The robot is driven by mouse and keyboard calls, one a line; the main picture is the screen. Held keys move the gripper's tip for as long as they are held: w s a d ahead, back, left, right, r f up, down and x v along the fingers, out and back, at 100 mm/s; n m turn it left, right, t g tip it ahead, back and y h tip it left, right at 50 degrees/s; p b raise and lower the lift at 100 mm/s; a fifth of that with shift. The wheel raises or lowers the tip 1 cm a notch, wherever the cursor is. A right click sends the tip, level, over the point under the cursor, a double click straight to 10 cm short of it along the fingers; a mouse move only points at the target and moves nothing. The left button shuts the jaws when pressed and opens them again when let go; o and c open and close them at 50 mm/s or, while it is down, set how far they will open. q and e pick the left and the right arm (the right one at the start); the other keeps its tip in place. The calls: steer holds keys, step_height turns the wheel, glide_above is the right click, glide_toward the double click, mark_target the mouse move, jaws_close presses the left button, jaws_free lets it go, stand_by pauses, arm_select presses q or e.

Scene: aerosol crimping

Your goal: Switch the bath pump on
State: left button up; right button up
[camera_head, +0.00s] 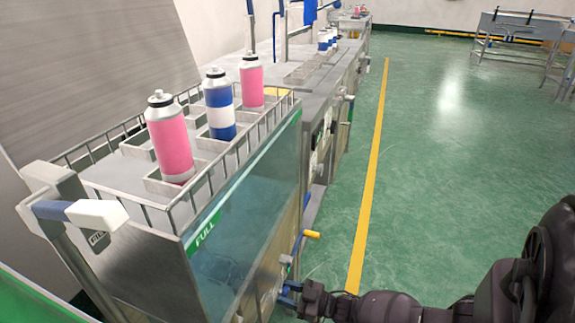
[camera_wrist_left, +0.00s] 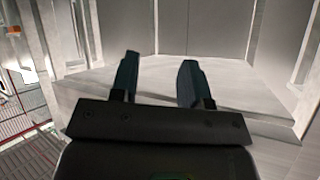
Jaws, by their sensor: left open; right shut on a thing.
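The water bath (camera_head: 225,255) stands at the left of the head view, with a clear wall, bluish water and a green FULL label. My right gripper (camera_head: 284,292) is low at the bath's right side, its blue fingers shut on a small control, possibly the pump switch, which they mostly hide. A yellow-handled valve (camera_head: 312,234) sits just above it. My left gripper (camera_wrist_left: 157,82) is open and empty in the left wrist view, before a pale metal surface; it is not in the head view.
Two pink cans (camera_head: 171,140) and a blue-and-white can (camera_head: 219,105) stand in holders on the bath's railed top. A white-and-blue handle (camera_head: 95,213) juts out at the near left. Green floor (camera_head: 430,190) right of the yellow line is clear.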

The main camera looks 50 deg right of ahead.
steer(key=shift+m, duration=1.2)
steer(key=o, duration=0.9)
steer(key=shift+s+d, duration=0.2)
steer(key=shift+s, duration=0.3)
arm_select(q)
steer(key=shift+d+g+p, duration=0.2)
steer(key=shift+g+p, duration=0.1)
steer(key=shift+p, duration=0.35)
arm_select(e)
steer(key=v, duration=0.9)
steer(key=shift+s+d, duration=0.1)
steer(key=shift+s, duration=0.3)
